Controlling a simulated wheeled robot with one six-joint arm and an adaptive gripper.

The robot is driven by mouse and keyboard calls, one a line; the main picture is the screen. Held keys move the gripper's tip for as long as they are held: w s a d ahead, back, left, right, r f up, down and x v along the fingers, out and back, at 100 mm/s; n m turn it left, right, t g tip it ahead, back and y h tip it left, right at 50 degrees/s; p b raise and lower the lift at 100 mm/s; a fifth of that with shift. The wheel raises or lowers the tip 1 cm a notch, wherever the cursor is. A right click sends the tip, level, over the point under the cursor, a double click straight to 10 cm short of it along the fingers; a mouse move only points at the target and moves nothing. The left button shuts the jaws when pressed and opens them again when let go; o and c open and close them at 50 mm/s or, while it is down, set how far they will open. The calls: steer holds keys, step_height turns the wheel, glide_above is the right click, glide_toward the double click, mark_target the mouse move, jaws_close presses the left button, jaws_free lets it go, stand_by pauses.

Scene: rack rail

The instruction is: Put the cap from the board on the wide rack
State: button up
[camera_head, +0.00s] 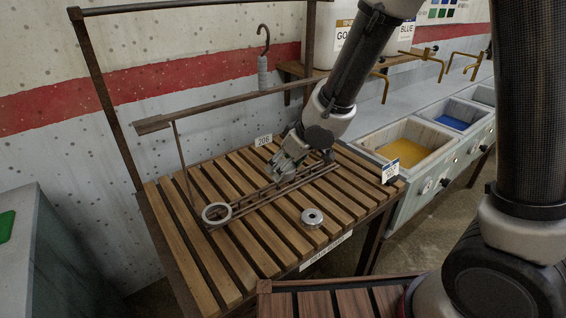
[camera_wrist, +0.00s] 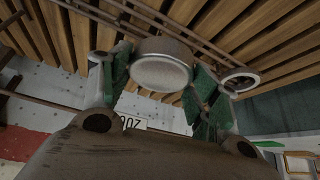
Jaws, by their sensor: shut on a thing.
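My gripper (camera_head: 283,168) is low over the slatted wooden board (camera_head: 245,262) in the head view. In the wrist view my gripper (camera_wrist: 160,78) has its green pads shut on a round grey cap (camera_wrist: 160,66) with a pale flat face. The cap is mostly hidden by my gripper in the head view. A rack of long thin metal rails (camera_head: 250,202) runs across the board beneath my gripper; the rails (camera_wrist: 205,42) also pass behind the cap in the wrist view. Whether the cap touches them I cannot tell.
A pale ring (camera_head: 216,213) lies at the rails' left end. A grey disc with a centre hole (camera_head: 312,217) lies on the front slats. A thin post (camera_head: 183,165) and a raised bar (camera_head: 230,108) stand behind. Basins (camera_head: 405,146) are at right.

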mark_target(281, 163)
steer(key=shift+w+a+f, duration=0.4)
steer(key=shift+w+f, duration=0.25)
steer(key=shift+w+a+f, duration=0.4)
steer(key=shift+w+f, duration=0.2)
steer(key=shift+f, duration=0.9)
steer(key=shift+f, duration=0.15)
steer(key=shift+f, duration=1.3)
steer(key=o, duration=1.1)
